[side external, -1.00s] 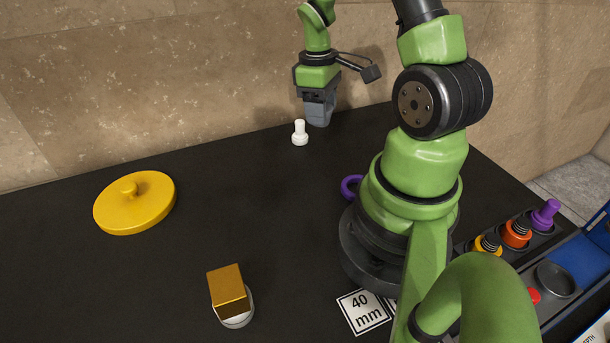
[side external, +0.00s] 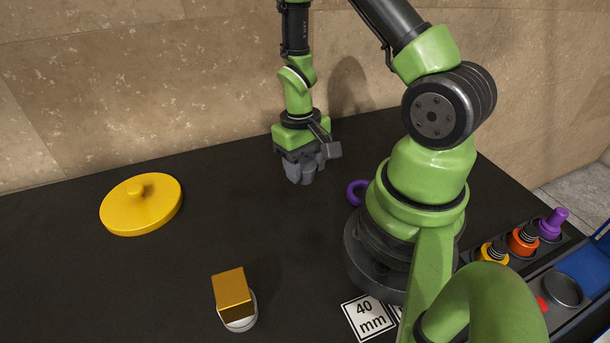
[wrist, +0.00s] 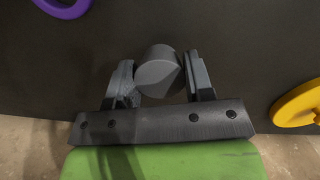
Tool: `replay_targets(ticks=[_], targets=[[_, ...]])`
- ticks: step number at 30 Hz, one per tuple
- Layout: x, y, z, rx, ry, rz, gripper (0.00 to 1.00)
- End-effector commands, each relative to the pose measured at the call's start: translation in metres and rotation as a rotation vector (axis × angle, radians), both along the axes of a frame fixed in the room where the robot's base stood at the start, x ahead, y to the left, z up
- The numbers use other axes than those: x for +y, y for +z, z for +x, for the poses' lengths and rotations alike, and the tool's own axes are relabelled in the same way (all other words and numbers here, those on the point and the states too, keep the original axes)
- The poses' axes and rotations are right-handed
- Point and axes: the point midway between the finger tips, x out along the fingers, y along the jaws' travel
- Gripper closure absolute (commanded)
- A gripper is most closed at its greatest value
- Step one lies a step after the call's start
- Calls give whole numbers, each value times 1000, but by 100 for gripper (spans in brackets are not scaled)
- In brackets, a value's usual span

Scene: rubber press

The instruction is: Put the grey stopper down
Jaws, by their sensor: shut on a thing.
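The grey stopper (wrist: 158,70) is between the two jaws of my gripper (wrist: 160,82) in the wrist view, with its rounded end showing. My gripper is shut on it. In the side view my gripper (side external: 302,170) points down, low over the back middle of the black table, left of the purple ring. The stopper is hard to tell from the grey fingers there. I cannot tell whether it touches the table.
A yellow lid with a knob (side external: 142,205) lies to the left. A gold block (side external: 232,292) sits on a white round piece (side external: 239,324) in front. The purple ring (side external: 357,192) lies by my base. Stoppers, including a purple one (side external: 553,222), stand at right. The table's middle is clear.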

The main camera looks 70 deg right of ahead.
Motion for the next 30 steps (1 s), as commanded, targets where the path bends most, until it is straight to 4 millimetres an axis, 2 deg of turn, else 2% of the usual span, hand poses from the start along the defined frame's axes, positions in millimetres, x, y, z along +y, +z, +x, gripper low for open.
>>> replay_targets(ticks=[3,6,18,19,21,22,30], targets=[[0,-17,-1,4,0,3,75],[0,-26,-1,4,-1,1,75],[0,-32,0,1,-1,0,75],[0,-31,0,1,1,1,45],[0,-31,0,0,1,0,29],[0,-31,0,0,1,0,27],[0,-30,0,0,1,0,27]])
